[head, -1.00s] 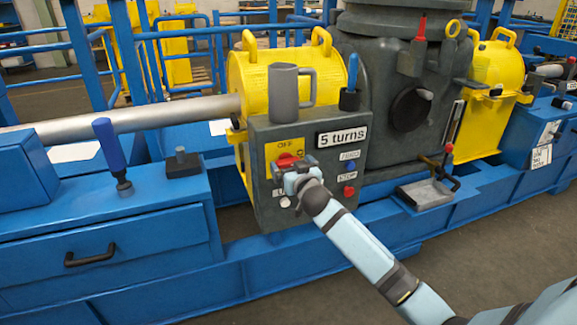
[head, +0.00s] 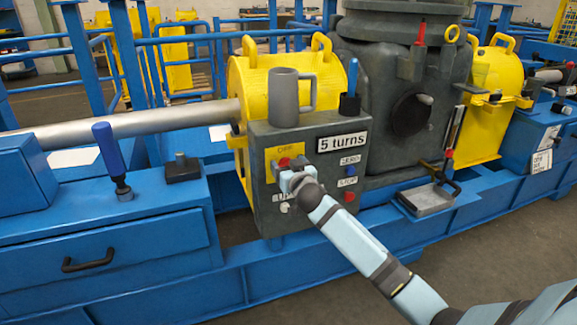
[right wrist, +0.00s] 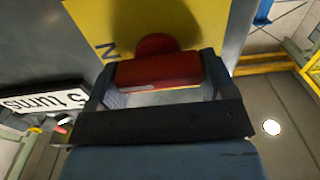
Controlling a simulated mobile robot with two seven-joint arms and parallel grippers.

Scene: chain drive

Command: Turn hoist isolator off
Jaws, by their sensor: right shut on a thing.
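The hoist isolator is a red rotary handle (head: 284,163) on a yellow plate (head: 271,156) on the front of the dark grey control box (head: 262,205). In the head view my right gripper (head: 290,171) is at the handle and hides much of it. In the right wrist view the red handle (right wrist: 158,70) lies between the two fingers of my right gripper (right wrist: 158,78), which is shut on it. Part of the plate's lettering shows beside it. My left gripper is not in view.

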